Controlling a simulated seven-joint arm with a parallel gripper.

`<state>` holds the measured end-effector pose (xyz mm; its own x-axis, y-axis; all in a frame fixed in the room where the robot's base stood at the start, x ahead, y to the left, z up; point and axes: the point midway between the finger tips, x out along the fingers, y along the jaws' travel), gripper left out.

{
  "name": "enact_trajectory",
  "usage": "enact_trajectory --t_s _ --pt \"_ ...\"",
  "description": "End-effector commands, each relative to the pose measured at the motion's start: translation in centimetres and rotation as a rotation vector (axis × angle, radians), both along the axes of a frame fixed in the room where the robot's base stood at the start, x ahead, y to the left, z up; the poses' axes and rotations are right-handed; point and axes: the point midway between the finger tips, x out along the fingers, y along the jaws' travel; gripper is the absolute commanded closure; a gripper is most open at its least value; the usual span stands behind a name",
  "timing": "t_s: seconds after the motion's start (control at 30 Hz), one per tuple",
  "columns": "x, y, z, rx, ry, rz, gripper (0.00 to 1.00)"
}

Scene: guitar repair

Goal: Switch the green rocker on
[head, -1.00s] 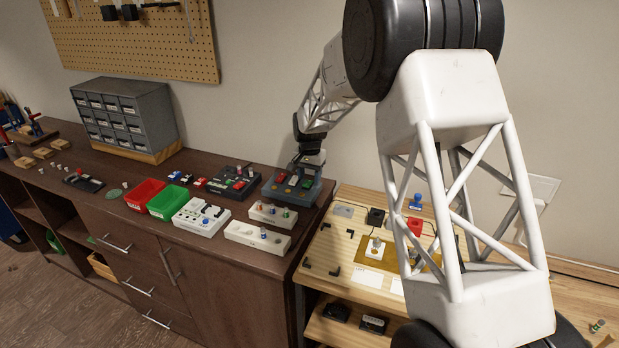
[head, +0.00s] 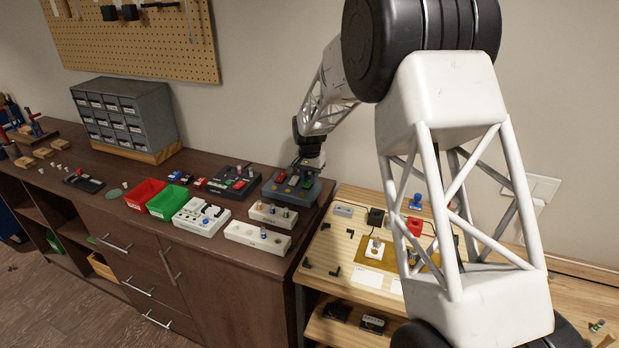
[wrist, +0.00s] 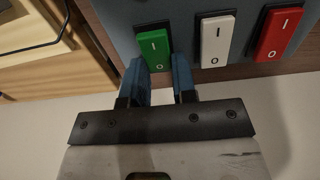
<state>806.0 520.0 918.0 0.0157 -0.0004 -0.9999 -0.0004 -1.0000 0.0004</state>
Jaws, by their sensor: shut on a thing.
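The green rocker (wrist: 154,47) is the leftmost of three in the wrist view, marked I at its far end and O at its near end. In the head view the green rocker (head: 307,183) is on the blue-grey switch box (head: 270,192), right below my gripper (head: 310,168). My gripper's blue fingers (wrist: 167,76) are at the rocker's near, O end. They are shut on it with a gap between the fingers, and the left finger overlaps its near edge. Which end of the rocker is pressed in cannot be told.
A white rocker (wrist: 216,40) and a red rocker (wrist: 278,34) sit to the right of the green one. A dark panel (head: 233,183) and white switch boxes (head: 258,237) stand left of the switch box. A wooden board (head: 336,240) lies to its right.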

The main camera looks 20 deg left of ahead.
Motion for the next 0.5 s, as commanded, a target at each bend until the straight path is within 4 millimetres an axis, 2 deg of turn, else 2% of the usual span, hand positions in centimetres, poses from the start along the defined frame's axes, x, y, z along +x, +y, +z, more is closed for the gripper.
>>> enact_trajectory --t_s 0.5 --pt "-0.17 -0.03 0.08 0.000 -0.082 0.000 0.98"
